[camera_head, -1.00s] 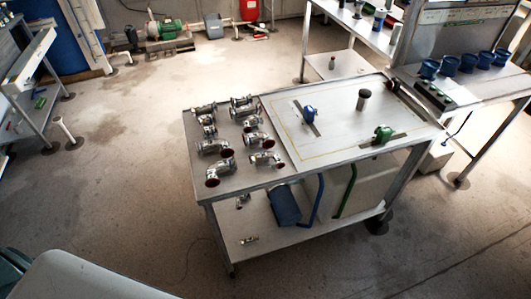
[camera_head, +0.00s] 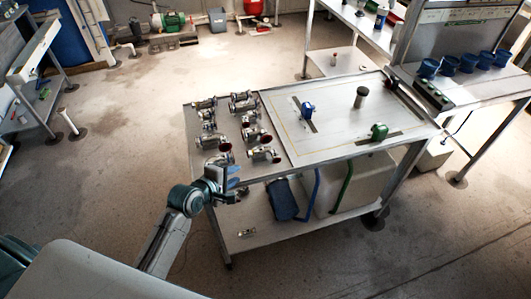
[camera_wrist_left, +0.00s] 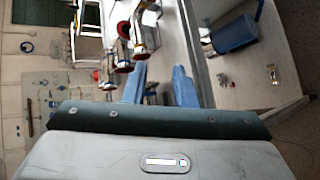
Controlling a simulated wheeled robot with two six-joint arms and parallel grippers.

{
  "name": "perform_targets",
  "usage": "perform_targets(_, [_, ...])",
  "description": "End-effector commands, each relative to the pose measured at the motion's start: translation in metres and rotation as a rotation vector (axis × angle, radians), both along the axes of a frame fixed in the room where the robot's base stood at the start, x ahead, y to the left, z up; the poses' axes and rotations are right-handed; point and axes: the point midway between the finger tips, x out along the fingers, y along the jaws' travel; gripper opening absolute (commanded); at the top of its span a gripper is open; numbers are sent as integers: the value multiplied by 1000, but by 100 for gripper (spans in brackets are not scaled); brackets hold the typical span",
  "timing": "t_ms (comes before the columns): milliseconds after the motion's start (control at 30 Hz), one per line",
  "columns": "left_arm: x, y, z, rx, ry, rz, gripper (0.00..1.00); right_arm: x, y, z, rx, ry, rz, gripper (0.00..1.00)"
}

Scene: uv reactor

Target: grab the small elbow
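Several metal pipe fittings with dark red openings (camera_head: 262,154) stand in two rows on the left part of the workbench top; I cannot tell which is the small elbow. My left gripper (camera_head: 232,178) is at the bench's front left edge, close to the nearest fittings, and covers part of that corner. In the left wrist view its two blue fingers (camera_wrist_left: 160,88) are apart, with nothing clearly held between them. Fittings (camera_wrist_left: 124,52) show just beyond the fingers there. A small metal fitting (camera_head: 247,233) lies on the lower shelf. My right gripper is out of view.
The bench top's white panel (camera_head: 345,130) bears a blue valve (camera_head: 308,108), a green valve (camera_head: 379,131) and a dark-topped post (camera_head: 361,97). Floor left of the bench is clear.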

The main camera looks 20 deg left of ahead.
Motion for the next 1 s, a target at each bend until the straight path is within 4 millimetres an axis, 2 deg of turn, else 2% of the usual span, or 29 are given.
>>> perform_targets(100, [18,4,8,-126,-22,63,25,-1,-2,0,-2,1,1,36])
perform_targets(267, [35,5,11,-219,-37,107,25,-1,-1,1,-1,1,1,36])
perform_targets(500, [69,-5,-3,-226,-36,111,25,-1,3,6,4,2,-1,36])
perform_targets(767, [85,-12,-11,-223,-36,109,25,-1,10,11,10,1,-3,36])
perform_targets(1000, [113,-24,-24,-223,-36,109,25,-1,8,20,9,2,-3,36])
